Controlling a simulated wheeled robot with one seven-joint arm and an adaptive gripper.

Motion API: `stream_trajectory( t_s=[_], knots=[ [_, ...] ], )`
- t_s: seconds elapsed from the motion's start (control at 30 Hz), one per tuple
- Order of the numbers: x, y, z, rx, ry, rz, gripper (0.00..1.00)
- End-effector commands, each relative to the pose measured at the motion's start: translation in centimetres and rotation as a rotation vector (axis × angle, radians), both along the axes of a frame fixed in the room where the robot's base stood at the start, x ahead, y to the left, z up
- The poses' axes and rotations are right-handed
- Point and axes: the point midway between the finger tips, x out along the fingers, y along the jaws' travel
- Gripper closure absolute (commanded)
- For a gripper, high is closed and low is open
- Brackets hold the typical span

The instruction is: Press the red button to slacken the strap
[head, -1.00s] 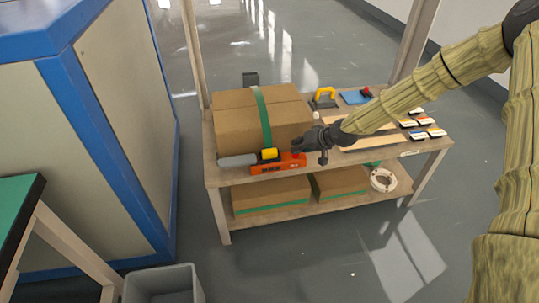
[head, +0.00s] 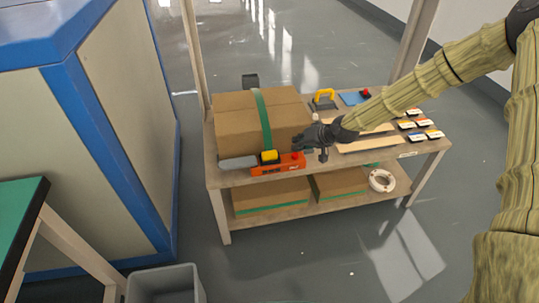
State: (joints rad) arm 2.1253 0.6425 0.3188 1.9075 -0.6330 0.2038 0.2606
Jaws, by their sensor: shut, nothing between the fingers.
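An orange strapping tool (head: 277,168) with a yellow block (head: 269,156) on top lies at the front edge of the bench. A small red button (head: 295,156) shows at the tool's right end. A green strap (head: 264,122) runs over the large cardboard box (head: 230,124) behind the tool. My gripper (head: 299,145) is shut and empty. Its fingertips appear just above or beside the red button; whether they touch it, I cannot tell.
The wooden bench (head: 217,178) also carries a yellow-handled tool (head: 324,98), a blue item with a red top (head: 357,97) and several small labelled boxes (head: 417,136) at the right. A white ring (head: 381,181) and strapped boxes (head: 270,195) lie on the lower shelf. A grey bin (head: 165,284) stands at the front left.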

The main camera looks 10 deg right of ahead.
Motion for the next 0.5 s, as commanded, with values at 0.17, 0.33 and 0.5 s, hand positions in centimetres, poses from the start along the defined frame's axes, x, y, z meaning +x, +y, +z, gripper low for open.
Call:
stream_trajectory(
  t_s=[0.17, 0.33, 0.5],
  knots=[
    [0.0, 0.0, 1.7, 0.000, -0.001, -0.001, 1.00],
    [0.0, 0.0, 3.0, 0.000, -0.001, -0.001, 1.00],
    [0.0, 0.0, 4.1, 0.000, 0.000, 0.000, 1.00]
  ],
)
